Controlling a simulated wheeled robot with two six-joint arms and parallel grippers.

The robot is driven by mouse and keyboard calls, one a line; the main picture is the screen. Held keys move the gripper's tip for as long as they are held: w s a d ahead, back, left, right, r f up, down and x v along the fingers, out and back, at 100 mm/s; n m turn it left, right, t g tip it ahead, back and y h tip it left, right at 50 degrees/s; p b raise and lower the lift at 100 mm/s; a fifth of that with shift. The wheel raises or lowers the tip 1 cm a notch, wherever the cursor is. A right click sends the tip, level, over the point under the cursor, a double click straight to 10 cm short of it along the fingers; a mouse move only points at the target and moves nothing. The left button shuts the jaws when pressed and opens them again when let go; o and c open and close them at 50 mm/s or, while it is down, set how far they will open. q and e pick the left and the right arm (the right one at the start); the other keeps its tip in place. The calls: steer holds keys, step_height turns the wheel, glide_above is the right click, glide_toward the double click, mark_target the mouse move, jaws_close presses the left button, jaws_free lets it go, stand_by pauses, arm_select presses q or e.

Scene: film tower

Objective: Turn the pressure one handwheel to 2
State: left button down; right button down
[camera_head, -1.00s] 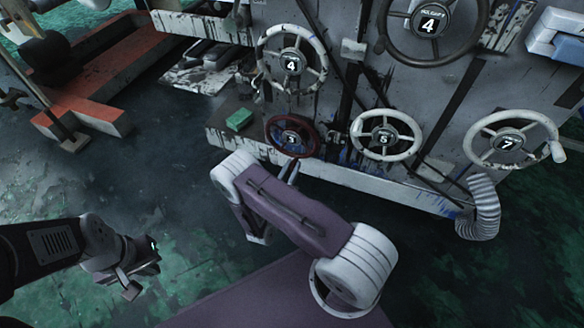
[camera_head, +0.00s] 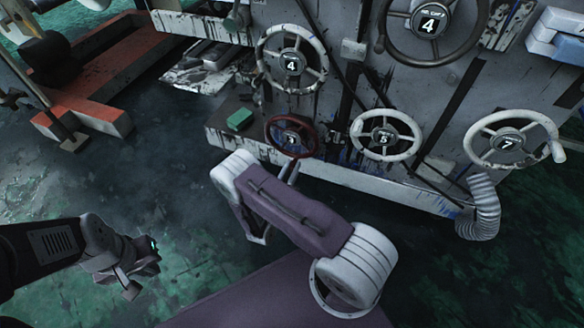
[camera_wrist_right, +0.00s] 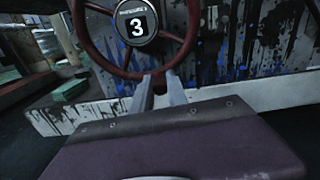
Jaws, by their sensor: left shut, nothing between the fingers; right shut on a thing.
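A dark red handwheel (camera_head: 291,136) is mounted low on the grey panel. My right gripper (camera_wrist_right: 161,90) is shut on the lower rim of this red wheel. In the head view its fingers (camera_head: 290,166) reach up to the rim, partly hidden behind my arm. My left gripper (camera_head: 152,256) is shut and empty, low at the left over the dark floor, far from the wheels.
Other handwheels share the panel: a white one (camera_head: 318,52) reading 4, a large dark one (camera_head: 477,44) also reading 4, a white one (camera_head: 412,148) close to the red wheel's right, and a white one (camera_head: 552,124) reading 7. A green block (camera_head: 240,119) lies on the ledge.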

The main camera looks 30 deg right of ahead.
steer(key=shift+s, duration=0.1)
steer(key=shift+s+d+r+n+p, duration=0.55)
steer(key=shift+s+r+n+p, duration=0.1)
steer(key=shift+n+p, duration=0.85)
steer(key=shift+s+d+r+n+p, duration=0.5)
steer(key=shift+s+r+n+p, duration=0.1)
steer(key=shift+n+p, duration=0.85)
steer(key=shift+s+d+r+n+p, duration=0.55)
steer(key=shift+s+r+n+p, duration=0.1)
steer(key=shift+n+p, duration=0.85)
steer(key=c, duration=1.3)
jaws_free()
steer(key=p+v, duration=0.3)
steer(key=v, duration=0.6)
